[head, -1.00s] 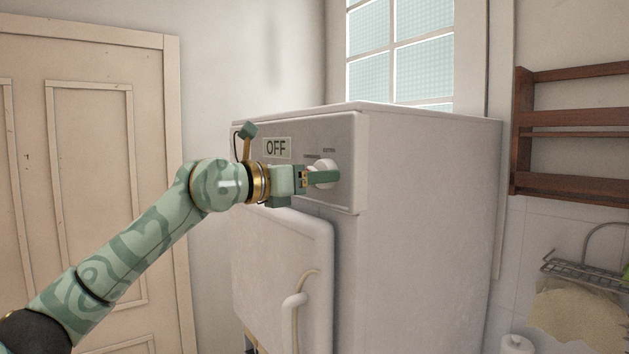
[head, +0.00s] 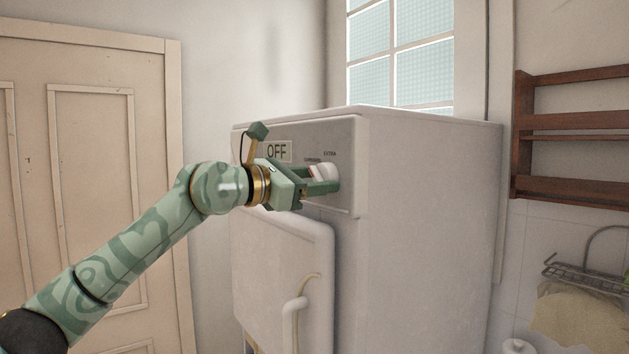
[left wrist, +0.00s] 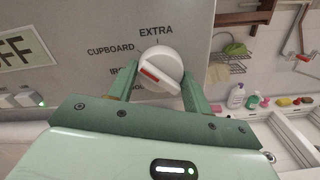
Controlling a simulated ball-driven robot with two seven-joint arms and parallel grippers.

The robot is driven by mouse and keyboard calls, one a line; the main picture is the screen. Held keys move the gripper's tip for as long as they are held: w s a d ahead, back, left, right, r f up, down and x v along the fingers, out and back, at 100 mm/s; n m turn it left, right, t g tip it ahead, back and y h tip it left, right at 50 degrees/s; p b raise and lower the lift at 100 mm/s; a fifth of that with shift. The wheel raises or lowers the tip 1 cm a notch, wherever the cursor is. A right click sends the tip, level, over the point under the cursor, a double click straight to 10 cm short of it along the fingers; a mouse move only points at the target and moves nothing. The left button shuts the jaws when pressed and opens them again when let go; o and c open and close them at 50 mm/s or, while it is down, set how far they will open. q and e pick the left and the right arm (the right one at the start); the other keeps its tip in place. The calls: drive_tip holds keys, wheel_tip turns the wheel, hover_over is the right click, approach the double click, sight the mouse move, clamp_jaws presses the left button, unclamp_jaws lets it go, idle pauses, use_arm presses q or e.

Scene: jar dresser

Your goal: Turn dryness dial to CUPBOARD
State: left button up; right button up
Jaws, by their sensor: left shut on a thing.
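The white dryness dial (head: 325,170) is on the grey control panel (head: 347,150) at the front of the white dryer. In the left wrist view the dial (left wrist: 165,62) has a red mark on its ridge. The labels EXTRA (left wrist: 156,31), CUPBOARD (left wrist: 110,49) and a partly covered IRON label lie around it. My left gripper (head: 322,180) is shut on the dial, one finger on each side. My right gripper is not in view.
The panel's display (head: 278,152) reads OFF. Small buttons, one with a green light, show at the left wrist view's left edge (left wrist: 28,97). The dryer door (head: 275,250) stands below my gripper. A wooden rack (head: 570,160) hangs at right.

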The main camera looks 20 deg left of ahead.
use_arm(q)
drive_tip(key=shift+f, duration=0.2)
drive_tip(key=o, duration=1)
drive_tip(key=shift+r, duration=0.1)
drive_tip(key=shift+c, duration=0.2)
drive_tip(key=b+v, duration=0.5)
drive_tip(key=v, duration=1.1)
drive_tip(key=shift+a, duration=0.15)
